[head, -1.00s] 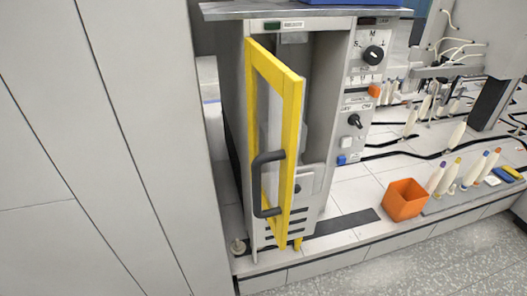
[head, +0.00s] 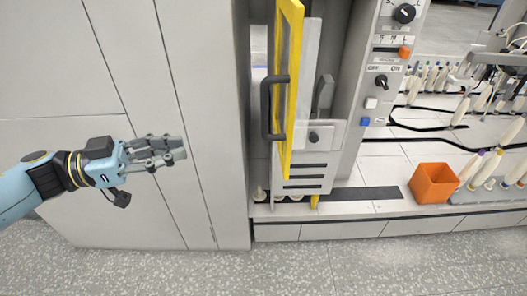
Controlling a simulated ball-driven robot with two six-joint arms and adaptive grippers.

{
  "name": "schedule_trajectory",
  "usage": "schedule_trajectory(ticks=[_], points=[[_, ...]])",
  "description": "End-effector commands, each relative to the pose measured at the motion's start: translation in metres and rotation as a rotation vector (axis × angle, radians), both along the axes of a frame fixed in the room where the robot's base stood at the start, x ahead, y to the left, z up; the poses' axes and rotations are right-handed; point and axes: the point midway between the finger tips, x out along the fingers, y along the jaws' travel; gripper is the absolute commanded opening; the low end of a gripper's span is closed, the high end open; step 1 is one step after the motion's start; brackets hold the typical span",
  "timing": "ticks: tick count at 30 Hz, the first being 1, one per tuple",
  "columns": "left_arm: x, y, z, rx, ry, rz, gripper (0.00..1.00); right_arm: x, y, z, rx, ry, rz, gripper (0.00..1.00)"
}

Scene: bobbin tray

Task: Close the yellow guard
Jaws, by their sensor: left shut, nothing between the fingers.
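The yellow guard (head: 292,75) is a yellow-framed door with a clear pane and a dark bar handle (head: 266,108) on its left side. It stands swung open on the front of the grey machine cabinet (head: 357,85), seen nearly edge-on, so the opening behind it shows. My left gripper (head: 180,148) is shut and empty, left of the guard and apart from the handle, in front of the pale wall panels. My right gripper is not in view.
Tall pale panels (head: 200,60) stand left of the cabinet. An orange bin (head: 434,183) sits on the white ledge to the right, near several bobbins (head: 489,166). A control panel with knobs (head: 403,13) is right of the opening. Speckled floor (head: 350,265) in front is clear.

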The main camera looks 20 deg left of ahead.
Motion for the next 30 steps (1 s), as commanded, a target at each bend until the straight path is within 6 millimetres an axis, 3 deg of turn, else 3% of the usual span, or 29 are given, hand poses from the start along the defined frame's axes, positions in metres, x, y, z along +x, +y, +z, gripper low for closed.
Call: schedule_trajectory(ticks=[5, 11, 21, 30], points=[[0.011, -0.003, 0.002, 0.014, -0.012, 0.002, 0.00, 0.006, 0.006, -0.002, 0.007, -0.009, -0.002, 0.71], [0.031, -0.036, 0.003, 0.010, -0.015, 0.004, 0.00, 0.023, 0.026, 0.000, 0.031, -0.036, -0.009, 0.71], [0.066, -0.094, 0.001, 0.012, -0.013, 0.005, 0.00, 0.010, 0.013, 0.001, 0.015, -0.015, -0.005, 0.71], [0.077, -0.113, 0.000, 0.014, -0.010, 0.005, 0.00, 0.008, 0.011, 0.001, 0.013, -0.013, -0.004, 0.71]])
